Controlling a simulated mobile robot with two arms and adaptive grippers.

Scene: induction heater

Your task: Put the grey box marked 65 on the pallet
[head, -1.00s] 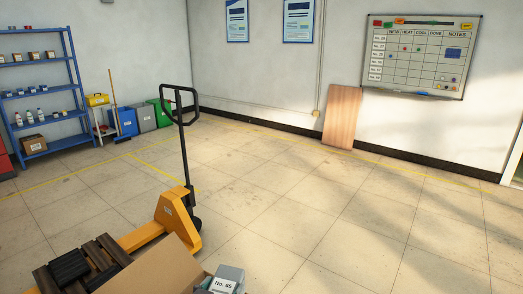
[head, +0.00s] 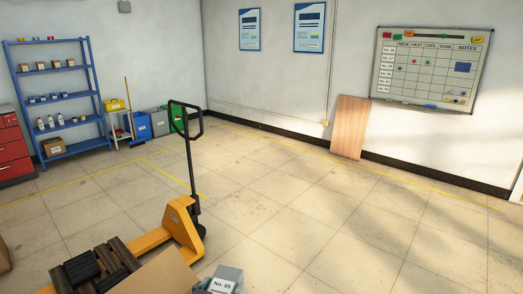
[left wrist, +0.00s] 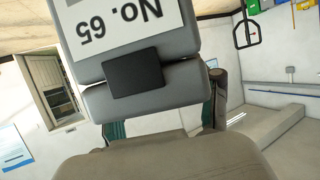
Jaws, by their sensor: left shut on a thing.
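The grey box marked No. 65 (head: 228,275) is at the bottom edge of the head view, label facing up. It fills the top of the left wrist view (left wrist: 92,72), its label upside down there. My left gripper (left wrist: 134,78) is shut on this box; its fingers are mostly hidden or cut off. The pallet (head: 122,252) is dark brown slatted wood, low at the left in the head view, by the yellow pallet jack (head: 183,225). Black blocks (head: 82,267) lie on it. The box is apart from it, to its right. My right gripper is not in view.
A tan panel (head: 160,275), perhaps a carton side, stands between pallet and grey box. The jack's black handle (head: 186,122) rises behind. A blue shelf (head: 58,100) and bins stand at the back left. Floor to the right is clear.

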